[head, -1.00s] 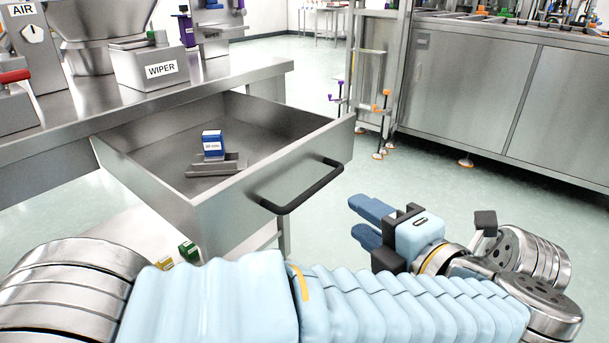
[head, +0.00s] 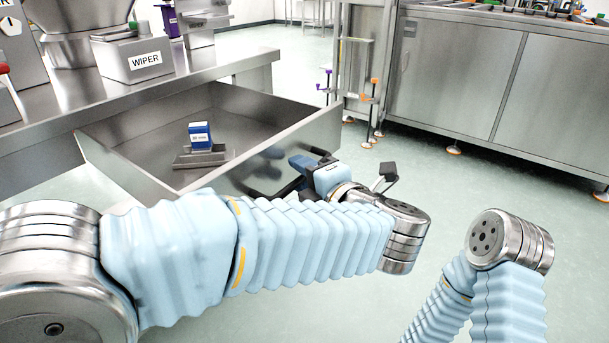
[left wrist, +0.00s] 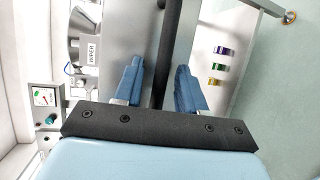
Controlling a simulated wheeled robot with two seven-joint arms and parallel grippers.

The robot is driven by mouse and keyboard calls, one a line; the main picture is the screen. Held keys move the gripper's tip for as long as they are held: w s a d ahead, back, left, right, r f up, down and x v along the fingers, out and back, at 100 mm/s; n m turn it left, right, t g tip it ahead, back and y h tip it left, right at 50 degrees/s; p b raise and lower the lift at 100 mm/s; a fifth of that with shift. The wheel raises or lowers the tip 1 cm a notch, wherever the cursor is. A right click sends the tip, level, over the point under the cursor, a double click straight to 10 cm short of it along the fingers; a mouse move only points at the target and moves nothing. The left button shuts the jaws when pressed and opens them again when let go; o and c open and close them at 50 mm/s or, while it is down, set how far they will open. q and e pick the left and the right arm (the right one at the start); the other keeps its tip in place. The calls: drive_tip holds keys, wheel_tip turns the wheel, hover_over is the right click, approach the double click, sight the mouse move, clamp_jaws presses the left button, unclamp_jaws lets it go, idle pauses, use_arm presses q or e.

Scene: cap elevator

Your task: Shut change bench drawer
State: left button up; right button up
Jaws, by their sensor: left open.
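The bench drawer (head: 318,133) is pulled out of the steel bench (head: 225,62), and its inside shows. Its black bar handle (head: 262,192) is on the front panel, partly hidden by my left gripper and arm. My left gripper (head: 290,172), with blue fingers, is at the handle. In the left wrist view, the handle (left wrist: 176,40) runs between the two open fingers of the left gripper (left wrist: 158,72), with gaps showing beside it. My right arm shows at the lower right in the head view, but its gripper is out of view.
A blue box (head: 199,135) sits in a metal holder (head: 203,158) inside the drawer. A WIPER box (head: 140,60) stands on the bench top. A frame with coloured clamps (head: 368,90) and steel cabinets (head: 450,85) stand beyond. The floor right of the drawer is clear.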

sight(188, 142)
use_arm(q)
clamp_jaws()
drive_tip(key=shift+a, duration=0.1)
drive_tip(key=w+a, duration=0.3)
drive_tip(key=a, duration=0.1)
drive_tip(key=w+a, duration=0.3)
drive_tip(key=a, duration=0.1)
drive_tip(key=w+a+b, duration=0.1)
drive_tip(key=w+a, duration=0.2)
drive_tip(key=a, duration=0.2)
drive_tip(key=shift+w, duration=0.2)
drive_tip(key=w+a, duration=0.3)
drive_tip(key=a, duration=0.1)
drive_tip(key=w+a+p, duration=0.1)
drive_tip(key=w+a, duration=0.3)
drive_tip(key=a, duration=0.1)
drive_tip(key=w+a, duration=0.3)
drive_tip(key=a, duration=0.2)
drive_tip(key=shift+w+a+p, duration=0.25)
drive_tip(key=shift+w+p, duration=0.1)
drive_tip(key=shift+p, duration=0.05)
unclamp_jaws()
drive_tip(key=shift+d, duration=0.1)
drive_tip(key=shift+s, duration=0.1)
